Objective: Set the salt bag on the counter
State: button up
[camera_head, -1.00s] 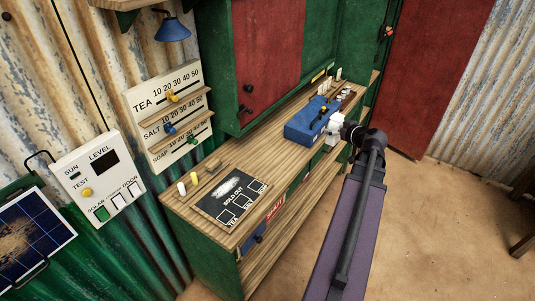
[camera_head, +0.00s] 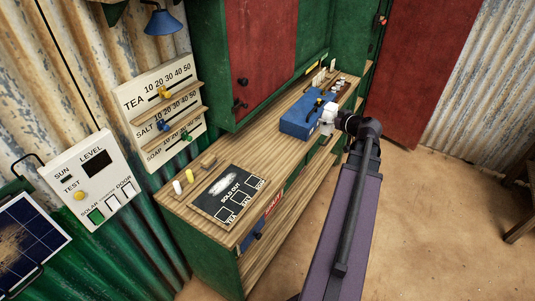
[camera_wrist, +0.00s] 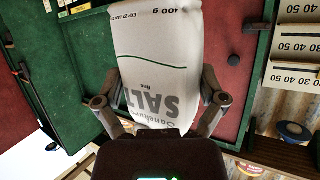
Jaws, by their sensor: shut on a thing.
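The white salt bag (camera_wrist: 160,52) fills the middle of the wrist view, its printed lettering upside down. My gripper (camera_wrist: 160,97) is shut on it, with one finger on each side. In the head view the small white bag (camera_head: 327,115) shows at the end of my arm, beside the blue box on the counter. My gripper (camera_head: 339,121) is partly hidden there by my arm. The wooden counter (camera_head: 252,142) runs from front left to back right. I cannot tell whether the bag touches the counter or the box.
A blue box (camera_head: 297,124) with dark parts on top stands on the counter. Small items (camera_head: 338,82) stand beyond it. A black sold-out board (camera_head: 228,196), a yellow and a white piece lie at the near end. Bare wood lies between board and box.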

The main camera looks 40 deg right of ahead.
jog(key=w+a+f+n+y+b, duration=0.25)
jog(key=w+f+b, duration=0.45)
jog(key=w, duration=0.5)
jog(key=n+y+b, duration=0.2)
jog(key=y+b, duration=0.1)
jog(key=b, duration=0.2)
send_over(278, 151)
notch_tip(278, 151, down, 5)
jog(key=shift+w+d+f, duration=0.1)
notch_tip(278, 151, down, 6)
jog(key=b, duration=0.6)
jog(key=shift+f, duration=0.15)
jog(key=shift+f+b, duration=1.85)
jog(key=shift+b, duration=0.05)
jog(key=shift+f, duration=0.1)
